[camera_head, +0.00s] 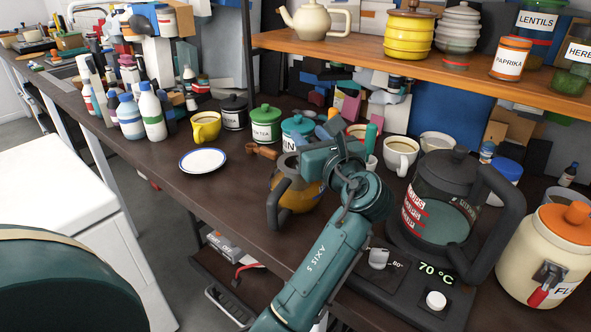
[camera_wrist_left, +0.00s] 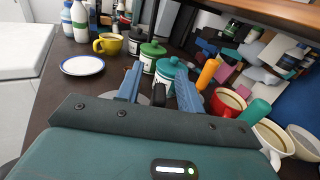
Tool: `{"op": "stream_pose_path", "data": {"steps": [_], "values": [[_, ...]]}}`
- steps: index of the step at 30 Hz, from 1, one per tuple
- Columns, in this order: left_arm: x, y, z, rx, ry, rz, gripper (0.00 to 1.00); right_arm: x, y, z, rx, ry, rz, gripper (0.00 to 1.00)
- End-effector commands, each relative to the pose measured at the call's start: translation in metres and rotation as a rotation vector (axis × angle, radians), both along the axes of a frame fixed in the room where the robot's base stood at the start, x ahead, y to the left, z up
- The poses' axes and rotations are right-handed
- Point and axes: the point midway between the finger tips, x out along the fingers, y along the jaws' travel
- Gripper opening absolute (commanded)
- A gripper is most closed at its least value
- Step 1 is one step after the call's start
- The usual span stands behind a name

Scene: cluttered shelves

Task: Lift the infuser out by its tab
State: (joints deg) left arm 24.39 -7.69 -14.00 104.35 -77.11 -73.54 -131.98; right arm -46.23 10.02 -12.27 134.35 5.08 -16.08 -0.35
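An amber teapot (camera_head: 300,199) with a dark handle stands on the counter, partly hidden behind my left arm. The infuser and its tab cannot be made out in the head view. My left gripper (camera_head: 322,135) is over the teapot's top. In the left wrist view my left gripper's two blue fingers (camera_wrist_left: 158,88) are apart. A small dark upright piece (camera_wrist_left: 158,95), perhaps the tab, shows between them, with a grey round rim beside it. I cannot tell whether the fingers touch it. My right gripper is not in view.
A saucer (camera_head: 203,161), a yellow cup (camera_head: 206,127) and green (camera_head: 265,124) and teal (camera_head: 298,128) canisters stand beyond the teapot. A white mug (camera_head: 400,157) and a large dark kettle (camera_head: 445,200) are at right. The counter's front left is clear.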

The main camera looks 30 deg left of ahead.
Motion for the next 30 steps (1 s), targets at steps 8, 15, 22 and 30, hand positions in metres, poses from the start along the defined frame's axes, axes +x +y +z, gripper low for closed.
{"op": "stream_pose_path", "data": {"steps": [8,15,22,30], "values": [[-0.0021,-0.0024,0.0001,-0.001,0.000,0.001,0.37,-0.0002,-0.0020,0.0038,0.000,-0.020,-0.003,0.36],[-0.0020,-0.0024,0.0002,-0.001,-0.001,0.001,0.30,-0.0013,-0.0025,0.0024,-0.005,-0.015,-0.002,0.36],[-0.0019,-0.0022,0.0001,0.000,0.000,0.001,0.11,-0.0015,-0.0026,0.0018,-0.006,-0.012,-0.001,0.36],[-0.0019,-0.0021,0.0000,0.000,0.000,0.001,0.00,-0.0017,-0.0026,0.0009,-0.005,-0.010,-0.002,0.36]]}}
